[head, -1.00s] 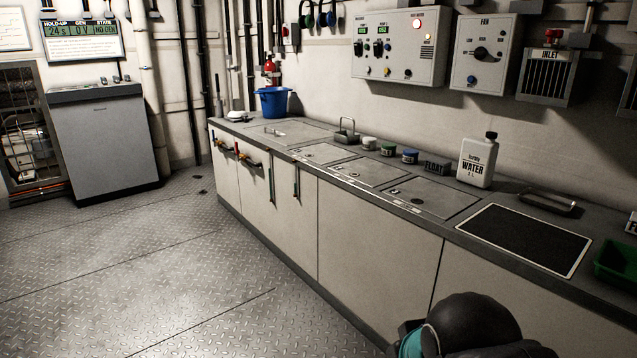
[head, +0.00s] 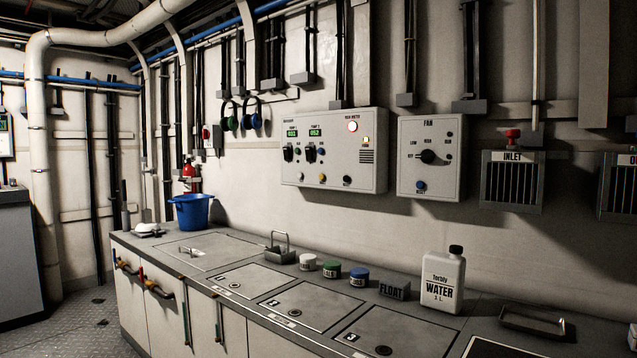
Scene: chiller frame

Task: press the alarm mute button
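The grey control panel (head: 335,150) hangs on the wall above the counter. My gripper is not in view.
A fan box (head: 430,157) with a dial and blue button and an inlet box (head: 512,180) hang to the right. Below, the counter (head: 225,232) holds a blue bucket (head: 192,211), several small jars and a water bottle (head: 443,280). Open floor shows at lower left.

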